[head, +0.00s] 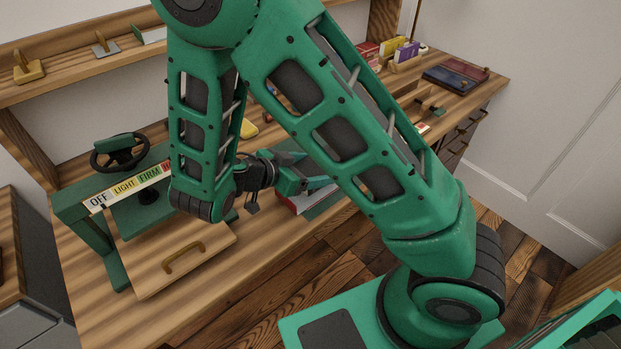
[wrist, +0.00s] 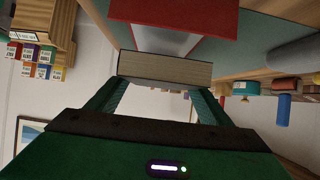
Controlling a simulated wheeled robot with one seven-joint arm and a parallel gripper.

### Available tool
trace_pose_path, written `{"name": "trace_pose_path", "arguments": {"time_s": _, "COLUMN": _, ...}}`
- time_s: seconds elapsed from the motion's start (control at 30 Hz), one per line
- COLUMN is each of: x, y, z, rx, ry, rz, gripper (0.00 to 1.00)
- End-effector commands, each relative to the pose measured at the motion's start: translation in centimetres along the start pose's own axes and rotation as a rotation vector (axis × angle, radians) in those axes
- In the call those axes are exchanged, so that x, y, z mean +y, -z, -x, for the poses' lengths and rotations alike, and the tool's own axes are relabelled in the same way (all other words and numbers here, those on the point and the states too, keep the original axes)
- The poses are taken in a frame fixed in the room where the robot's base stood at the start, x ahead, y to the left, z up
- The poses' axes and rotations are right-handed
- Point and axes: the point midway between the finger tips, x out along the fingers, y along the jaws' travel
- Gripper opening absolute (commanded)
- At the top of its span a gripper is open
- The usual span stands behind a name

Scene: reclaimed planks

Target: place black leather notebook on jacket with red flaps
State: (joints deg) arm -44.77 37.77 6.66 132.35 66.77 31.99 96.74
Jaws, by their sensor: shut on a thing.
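My gripper (wrist: 158,92) is shut on the notebook (wrist: 165,70), whose cream page edges face the wrist camera. Its black cover is hardly seen from this angle. The jacket with red flaps (wrist: 180,16) lies just beyond the notebook in the wrist view, with a red flap and a pale middle showing. In the head view the jacket (head: 298,204) shows as a white and red edge near the front of the bench, beneath my gripper (head: 304,180). My arm hides most of it and the notebook there. I cannot tell whether notebook and jacket touch.
A green press with a black wheel (head: 120,150) and a handled wooden board (head: 180,255) stand at the left of the wooden bench (head: 265,265). Dark blue and red books (head: 453,77) lie at the far right, near small boxes (head: 398,50). A shelf runs behind.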

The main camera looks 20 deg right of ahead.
Motion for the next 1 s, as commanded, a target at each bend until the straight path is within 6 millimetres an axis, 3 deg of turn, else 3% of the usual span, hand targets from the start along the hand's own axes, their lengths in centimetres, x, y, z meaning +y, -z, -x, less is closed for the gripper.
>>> {"name": "trace_pose_path", "arguments": {"time_s": 0.37, "x": 0.0, "y": -3.3, "z": -1.9, "rx": 0.002, "ry": -0.001, "rz": 0.000, "gripper": 0.45}}
{"name": "trace_pose_path", "arguments": {"time_s": 0.7, "x": 0.0, "y": -3.6, "z": -2.0, "rx": 0.001, "ry": 0.000, "rz": 0.000, "gripper": 0.45}}
{"name": "trace_pose_path", "arguments": {"time_s": 0.73, "x": 0.0, "y": -3.7, "z": -2.0, "rx": 0.000, "ry": 0.000, "rz": 0.000, "gripper": 0.76}}
{"name": "trace_pose_path", "arguments": {"time_s": 0.8, "x": 0.0, "y": -3.6, "z": -2.0, "rx": 0.000, "ry": 0.000, "rz": 0.000, "gripper": 0.92}}
{"name": "trace_pose_path", "arguments": {"time_s": 1.0, "x": 0.0, "y": -3.6, "z": -1.9, "rx": 0.000, "ry": 0.001, "rz": 0.000, "gripper": 0.92}}
